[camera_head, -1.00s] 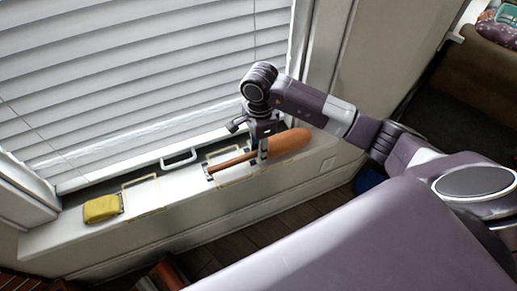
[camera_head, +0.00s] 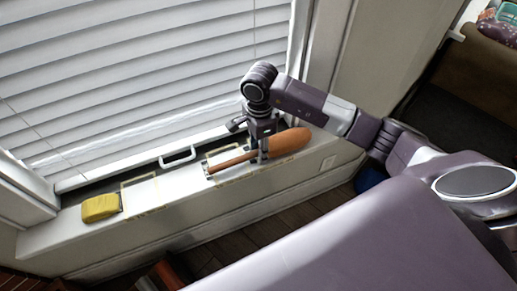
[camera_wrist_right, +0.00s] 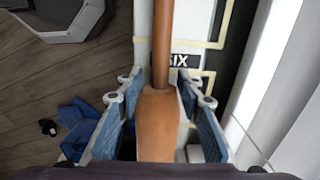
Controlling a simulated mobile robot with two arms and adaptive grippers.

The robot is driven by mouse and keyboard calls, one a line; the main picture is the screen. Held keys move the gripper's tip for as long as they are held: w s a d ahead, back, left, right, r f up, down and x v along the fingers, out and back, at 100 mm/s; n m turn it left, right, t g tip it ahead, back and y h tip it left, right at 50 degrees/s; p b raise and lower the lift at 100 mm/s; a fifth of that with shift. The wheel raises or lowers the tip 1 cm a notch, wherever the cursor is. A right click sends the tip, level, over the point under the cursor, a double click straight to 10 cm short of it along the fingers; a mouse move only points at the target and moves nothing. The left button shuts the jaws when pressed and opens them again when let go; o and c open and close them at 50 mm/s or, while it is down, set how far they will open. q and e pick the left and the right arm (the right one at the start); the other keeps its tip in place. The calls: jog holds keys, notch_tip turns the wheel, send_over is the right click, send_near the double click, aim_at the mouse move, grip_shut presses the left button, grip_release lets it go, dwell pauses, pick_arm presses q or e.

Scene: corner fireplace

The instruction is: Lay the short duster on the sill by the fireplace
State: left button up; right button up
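The short duster has an orange-brown head (camera_head: 288,141) and a thinner brown stick (camera_head: 228,164). It lies lengthwise along the white sill (camera_head: 185,188), stick towards the left. My right gripper (camera_head: 262,152) reaches down over it, fingers on either side where head and stick join. In the right wrist view, the duster (camera_wrist_right: 158,125) runs between the blue finger pads, with narrow gaps beside it, so the fingers look parted. Whether its underside fully rests on the sill is hidden. My left gripper is not in view.
A yellow block-like item (camera_head: 101,207) sits at the sill's left end. Yellow tape outlines (camera_head: 143,192) mark the sill. A white handle (camera_head: 178,158) stands behind, near the blinds (camera_head: 130,80). A blue object (camera_head: 370,178) is on the floor below.

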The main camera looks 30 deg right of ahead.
jog(key=shift+o, duration=1.2)
